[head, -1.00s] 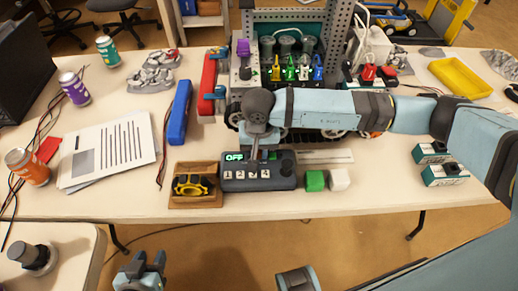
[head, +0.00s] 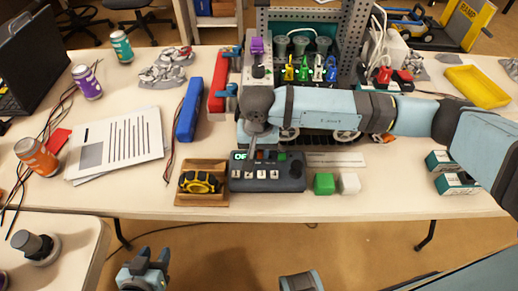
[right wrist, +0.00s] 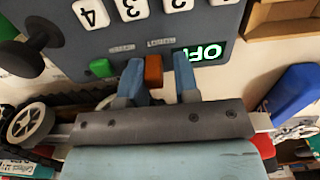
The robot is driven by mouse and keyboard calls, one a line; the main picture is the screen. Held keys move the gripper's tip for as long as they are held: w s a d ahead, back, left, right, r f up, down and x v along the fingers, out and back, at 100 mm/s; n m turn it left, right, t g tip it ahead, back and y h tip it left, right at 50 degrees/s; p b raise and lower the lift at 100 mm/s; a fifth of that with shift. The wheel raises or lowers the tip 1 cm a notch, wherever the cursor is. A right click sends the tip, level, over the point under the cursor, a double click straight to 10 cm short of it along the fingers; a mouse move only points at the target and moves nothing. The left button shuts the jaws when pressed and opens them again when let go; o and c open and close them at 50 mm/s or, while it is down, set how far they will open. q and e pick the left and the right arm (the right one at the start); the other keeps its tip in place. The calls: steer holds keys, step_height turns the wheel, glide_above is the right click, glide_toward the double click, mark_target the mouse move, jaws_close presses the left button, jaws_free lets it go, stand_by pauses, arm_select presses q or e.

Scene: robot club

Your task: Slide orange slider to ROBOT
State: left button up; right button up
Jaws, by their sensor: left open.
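A dark control box (head: 266,180) lies on the table with numbered white keys and a lit green display reading OFF. Its orange slider (right wrist: 153,72) shows in the right wrist view, beside a green button (right wrist: 102,68). Two small labels above the slider are too blurred to read. My right gripper (right wrist: 159,75) is open, with one finger on each side of the slider. The left-hand finger is close to it and a gap shows on the other side. In the head view this gripper (head: 260,148) partly hides the display. My left gripper (head: 145,262) is open and empty, below the table's front edge.
A wooden tray (head: 202,202) with a yellow-black part adjoins the box on the left. Green (head: 324,183) and white (head: 349,183) cubes stand to its right. A tracked robot (head: 335,136) is behind, under my right arm. A black knob (right wrist: 22,58) rises from the box.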

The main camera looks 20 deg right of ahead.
step_height(320, 180, up, 14)
steer(key=shift+p, duration=0.45)
steer(key=shift+f, duration=0.15)
stand_by(0.5)
